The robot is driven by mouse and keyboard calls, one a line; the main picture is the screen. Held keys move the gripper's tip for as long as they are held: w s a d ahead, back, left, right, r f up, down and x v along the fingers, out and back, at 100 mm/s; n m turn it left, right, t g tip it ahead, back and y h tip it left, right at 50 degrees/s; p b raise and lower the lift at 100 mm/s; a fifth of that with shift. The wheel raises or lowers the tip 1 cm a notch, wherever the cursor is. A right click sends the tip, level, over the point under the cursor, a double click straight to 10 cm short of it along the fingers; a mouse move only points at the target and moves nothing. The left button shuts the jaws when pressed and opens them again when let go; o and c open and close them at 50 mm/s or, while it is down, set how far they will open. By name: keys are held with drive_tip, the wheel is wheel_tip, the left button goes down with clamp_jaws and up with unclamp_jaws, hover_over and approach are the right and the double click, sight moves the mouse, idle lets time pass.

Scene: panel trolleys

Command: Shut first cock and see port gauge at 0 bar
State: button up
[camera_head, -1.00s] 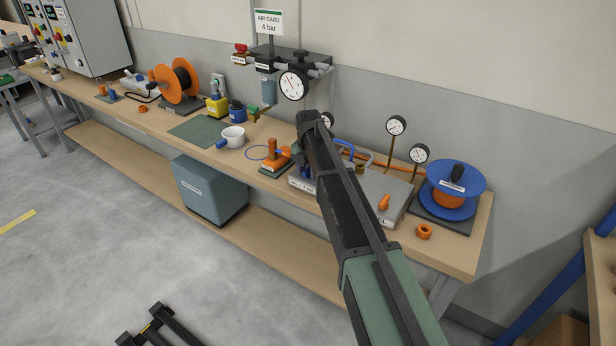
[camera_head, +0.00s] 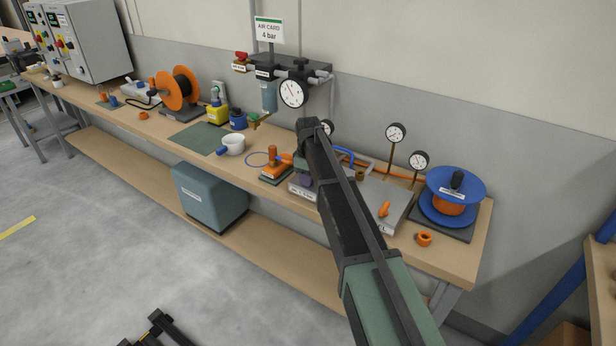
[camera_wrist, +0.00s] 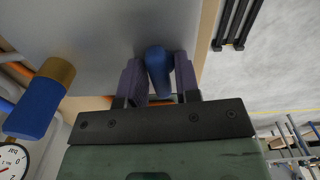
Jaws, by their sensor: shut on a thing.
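In the wrist view, my gripper (camera_wrist: 160,85) is shut on a blue handle (camera_wrist: 159,62), one finger on each side, above a grey plate (camera_wrist: 105,25). In the head view, my gripper (camera_head: 304,181) is mostly hidden behind my arm at the front of this plate (camera_head: 372,195). A second blue handle with a brass collar (camera_wrist: 38,100) lies at the left of the wrist view. A gauge marked bar (camera_wrist: 12,162) is cut off at lower left; its reading is unclear. Two gauges stand behind the plate, one left (camera_head: 396,132) and one right (camera_head: 419,160). Another gauge (camera_head: 327,128) is partly hidden.
An orange lever (camera_head: 384,208) is on the plate's right part, near a blue reel (camera_head: 453,195) and an orange ring (camera_head: 425,239). A 4 bar card (camera_head: 269,30) hangs above the wall regulator gauge (camera_head: 293,93).

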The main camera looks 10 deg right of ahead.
drive_tip(key=o, duration=0.7)
drive_tip(key=shift+m, duration=0.5)
drive_tip(key=shift+c, duration=0.2)
wheel_tip(320, 180, up, 8)
drive_tip(key=p, duration=0.7)
drive_tip(key=shift+f, duration=0.5)
drive_tip(key=s+m, duration=0.9)
drive_tip(key=s, duration=2.4)
drive_tip(key=shift+s, duration=0.35)
